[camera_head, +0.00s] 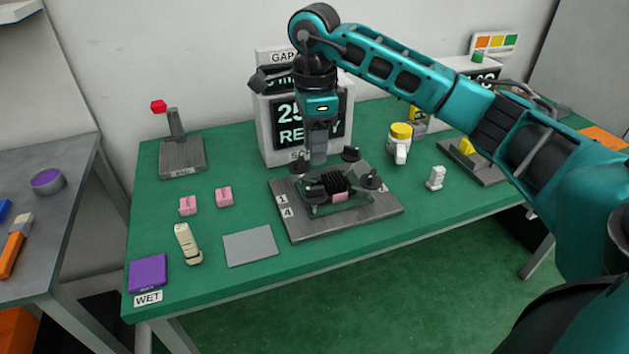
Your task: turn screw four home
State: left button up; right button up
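The fixture is a grey board (386,207) on the green table, with the labels 1 and 4 on its left edge. A dark plate assembly with a pink block (340,196) lies at its middle. Black screw knobs stand around it: back left (299,167), back right (351,154) and right front (371,181). The front-left knob by label 4 is hard to make out against the dark parts. My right gripper (317,162) points down above the back of the board, just right of the back-left knob. Its finger gap and any contact cannot be made out. My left gripper is out of view.
A display box (267,140) reading READY stands close behind the gripper. A yellow-capped jar (400,140) stands right.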

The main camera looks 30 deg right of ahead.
aim_at(315, 187)
notch_tip(315, 187, down, 9)
jog(key=shift+f, duration=0.2)
jog(key=shift+c, duration=0.3)
grip_shut()
